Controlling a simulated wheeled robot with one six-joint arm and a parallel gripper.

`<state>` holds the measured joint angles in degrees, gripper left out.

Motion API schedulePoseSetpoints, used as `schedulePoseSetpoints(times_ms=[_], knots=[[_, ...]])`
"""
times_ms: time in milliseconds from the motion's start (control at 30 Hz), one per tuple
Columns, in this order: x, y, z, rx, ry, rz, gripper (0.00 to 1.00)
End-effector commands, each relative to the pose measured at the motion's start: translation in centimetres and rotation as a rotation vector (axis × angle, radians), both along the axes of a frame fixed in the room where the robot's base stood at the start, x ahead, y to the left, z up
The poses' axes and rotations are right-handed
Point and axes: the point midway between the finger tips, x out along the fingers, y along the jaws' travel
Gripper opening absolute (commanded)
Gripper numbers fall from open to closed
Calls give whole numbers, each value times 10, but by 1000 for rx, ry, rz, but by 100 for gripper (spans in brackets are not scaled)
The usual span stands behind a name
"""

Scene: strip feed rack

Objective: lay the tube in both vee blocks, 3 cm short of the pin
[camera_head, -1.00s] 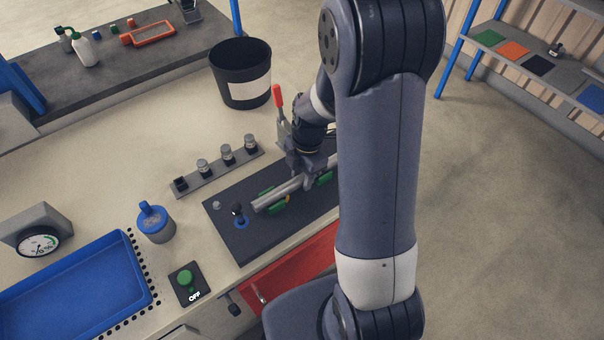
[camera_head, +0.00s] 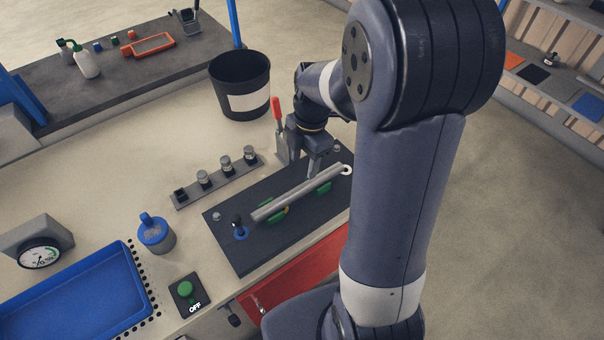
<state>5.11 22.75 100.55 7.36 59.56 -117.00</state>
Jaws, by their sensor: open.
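The grey tube (camera_head: 292,196) lies lengthwise over the dark base plate (camera_head: 249,257). Green vee blocks show under it, one near its left end (camera_head: 278,211) and one towards its right end (camera_head: 324,187). It appears to rest in both, though the contact is partly hidden. Its left end stops short of the dark pin (camera_head: 238,222) with a blue ring at its foot, leaving a small gap; the exact distance cannot be read. My gripper (camera_head: 316,171) is open, just behind the tube's right half; whether the fingers clear the tube is unclear.
A red-handled clamp (camera_head: 277,112) stands beside my gripper. Behind the plate is a rail with several small cylinders (camera_head: 226,162). A black bin (camera_head: 241,87) stands farther back. A blue-lidded cup (camera_head: 156,232), a green button box (camera_head: 187,294) and a blue tray (camera_head: 75,300) are left.

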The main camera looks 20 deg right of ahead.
Motion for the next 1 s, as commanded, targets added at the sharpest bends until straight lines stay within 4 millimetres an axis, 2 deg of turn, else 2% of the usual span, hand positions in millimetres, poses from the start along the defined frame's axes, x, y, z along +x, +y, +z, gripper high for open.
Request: schedulePoseSetpoints(times_ms=[100,267,1000], knots=[[1,-2,18,0,-2,-1,49],[1,-4,29,0,0,-1,49],[1,-4,30,1,1,0,49]])
